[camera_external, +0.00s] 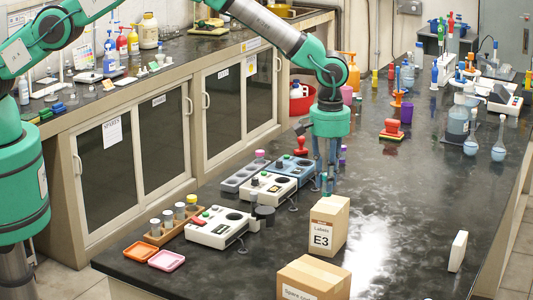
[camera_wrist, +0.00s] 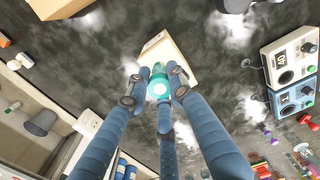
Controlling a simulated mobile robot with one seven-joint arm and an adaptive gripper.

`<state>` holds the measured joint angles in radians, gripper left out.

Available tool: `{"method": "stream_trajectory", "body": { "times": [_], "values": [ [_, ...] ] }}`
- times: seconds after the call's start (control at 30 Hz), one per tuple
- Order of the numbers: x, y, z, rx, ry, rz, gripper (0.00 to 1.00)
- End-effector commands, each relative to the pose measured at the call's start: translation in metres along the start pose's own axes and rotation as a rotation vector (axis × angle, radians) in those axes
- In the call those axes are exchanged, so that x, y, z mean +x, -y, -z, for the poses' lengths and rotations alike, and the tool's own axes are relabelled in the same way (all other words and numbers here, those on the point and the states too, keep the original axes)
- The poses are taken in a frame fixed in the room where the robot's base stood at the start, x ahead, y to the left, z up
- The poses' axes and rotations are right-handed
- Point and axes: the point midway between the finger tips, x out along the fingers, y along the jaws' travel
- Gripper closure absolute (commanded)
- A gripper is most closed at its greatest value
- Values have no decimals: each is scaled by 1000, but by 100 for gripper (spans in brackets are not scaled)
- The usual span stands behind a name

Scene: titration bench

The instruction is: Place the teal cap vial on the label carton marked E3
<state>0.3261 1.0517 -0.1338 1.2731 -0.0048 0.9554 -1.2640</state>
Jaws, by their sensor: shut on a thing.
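The teal cap vial (camera_wrist: 158,90) is between my gripper's fingers in the wrist view, its round teal cap facing the camera. My gripper (camera_external: 327,188) is shut on it and points down in the external view, where the fingers mostly hide the vial. The label carton marked E3 (camera_external: 327,225) stands upright on the dark bench, just in front of and below the fingers. Its tan body also shows in the wrist view (camera_wrist: 180,66), partly behind the vial and fingers. I cannot tell whether the vial touches the carton.
A second carton (camera_external: 315,278) stands at the front edge. Titration devices (camera_external: 217,228) and a wooden rack of vials (camera_external: 172,222) are left of the E3 carton. A white upright block (camera_external: 457,251) stands at right. Bench between it and the cartons is clear.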

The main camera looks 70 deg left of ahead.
Motion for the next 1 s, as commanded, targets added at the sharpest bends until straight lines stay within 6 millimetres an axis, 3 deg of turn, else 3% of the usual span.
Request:
{"method": "stream_trajectory", "body": {
  "times": [0.37,0.87,0.9,1.0],
  "values": [
    [30,0,0,0,0,1,100],
    [37,0,0,0,0,0,100],
    [37,0,0,0,0,0,75],
    [37,0,0,0,0,0,60]
  ]
}}
